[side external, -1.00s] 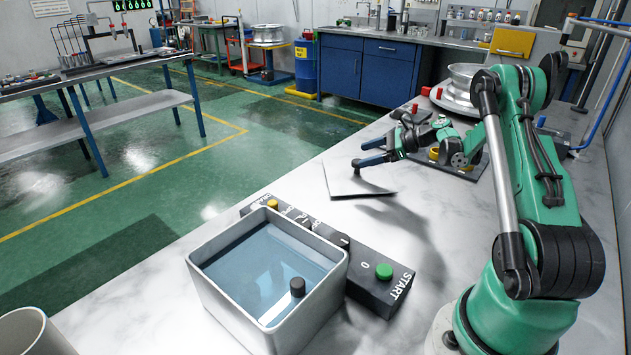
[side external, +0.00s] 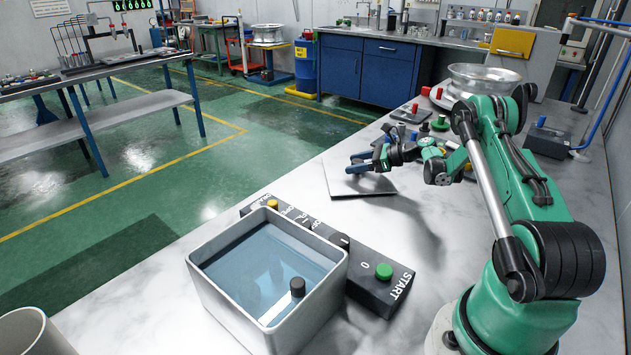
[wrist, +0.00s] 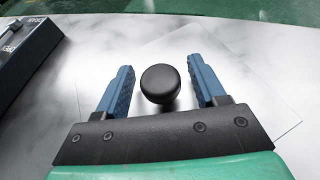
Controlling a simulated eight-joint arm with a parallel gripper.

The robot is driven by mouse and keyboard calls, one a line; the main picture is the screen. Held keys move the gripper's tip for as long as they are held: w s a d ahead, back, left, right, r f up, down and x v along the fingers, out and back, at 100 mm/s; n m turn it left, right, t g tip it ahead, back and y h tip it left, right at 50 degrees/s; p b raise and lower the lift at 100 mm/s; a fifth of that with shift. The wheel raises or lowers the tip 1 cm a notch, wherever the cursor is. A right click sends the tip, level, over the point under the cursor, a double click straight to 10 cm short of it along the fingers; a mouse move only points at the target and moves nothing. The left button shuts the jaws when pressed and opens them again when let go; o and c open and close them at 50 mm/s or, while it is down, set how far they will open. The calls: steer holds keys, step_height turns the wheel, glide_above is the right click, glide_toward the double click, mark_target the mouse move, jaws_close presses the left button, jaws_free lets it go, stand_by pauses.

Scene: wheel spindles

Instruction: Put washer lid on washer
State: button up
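The washer lid (side external: 345,187) is a thin flat plate lying on the white table, beyond the washer's control strip. Its round black knob (wrist: 160,84) stands up in the wrist view, where the plate (wrist: 245,92) shows as a faint outline. My gripper (side external: 358,163) is over the lid. In the wrist view my gripper (wrist: 164,82) is open, with one blue finger on each side of the knob and a gap on both sides. The washer (side external: 198,292) is an open-topped pale box at the front, with a blue surface and a dark knob inside.
A dark control strip (side external: 372,290) with a green START button runs along the washer's right side. Small coloured parts (side external: 440,123) and a silver wheel (side external: 485,78) stand at the back right. A white cylinder (side external: 35,335) is at the front left. The table between lid and strip is clear.

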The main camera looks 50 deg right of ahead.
jaws_close()
